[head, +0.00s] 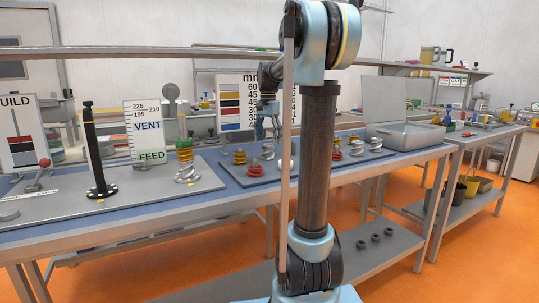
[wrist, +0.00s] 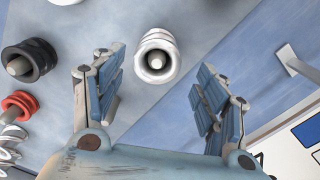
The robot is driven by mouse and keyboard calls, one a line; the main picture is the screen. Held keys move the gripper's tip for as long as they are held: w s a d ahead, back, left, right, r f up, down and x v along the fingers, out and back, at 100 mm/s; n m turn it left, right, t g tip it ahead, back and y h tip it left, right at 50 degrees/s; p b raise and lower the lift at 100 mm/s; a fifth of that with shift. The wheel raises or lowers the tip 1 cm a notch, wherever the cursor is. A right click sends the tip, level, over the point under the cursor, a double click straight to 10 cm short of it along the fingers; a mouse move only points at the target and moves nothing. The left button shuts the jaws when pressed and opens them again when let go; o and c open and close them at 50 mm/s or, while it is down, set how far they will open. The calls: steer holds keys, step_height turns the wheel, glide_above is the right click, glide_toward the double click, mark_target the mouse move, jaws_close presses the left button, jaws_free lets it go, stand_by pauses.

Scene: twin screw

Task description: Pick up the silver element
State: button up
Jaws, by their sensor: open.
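My gripper (wrist: 162,84) is open and empty, its two blue-grey fingers spread wide in the wrist view. A pale, ribbed ring-shaped element (wrist: 157,56) with a peg in its middle stands between and beyond the fingertips, untouched. It looks white rather than silver. Shiny silver screw-shaped elements (wrist: 10,140) show at the left edge of the wrist view, partly cut off, left of my gripper.
A black element (wrist: 30,60) and a red element (wrist: 18,106) stand left of my gripper. In the head view, a black post (head: 93,150) and a stacked screw shaft (head: 184,160) stand on the left board. A grey open case (head: 405,135) lies at the right.

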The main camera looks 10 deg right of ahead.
mark_target(268, 145)
steer(key=f, duration=0.5)
steer(key=shift+s, duration=0.25)
steer(key=shift+r, duration=0.1)
steer(key=c, duration=1.4)
steer(key=shift+r, duration=0.1)
step_height(268, 145, up, 10)
steer(key=shift+f, duration=0.1)
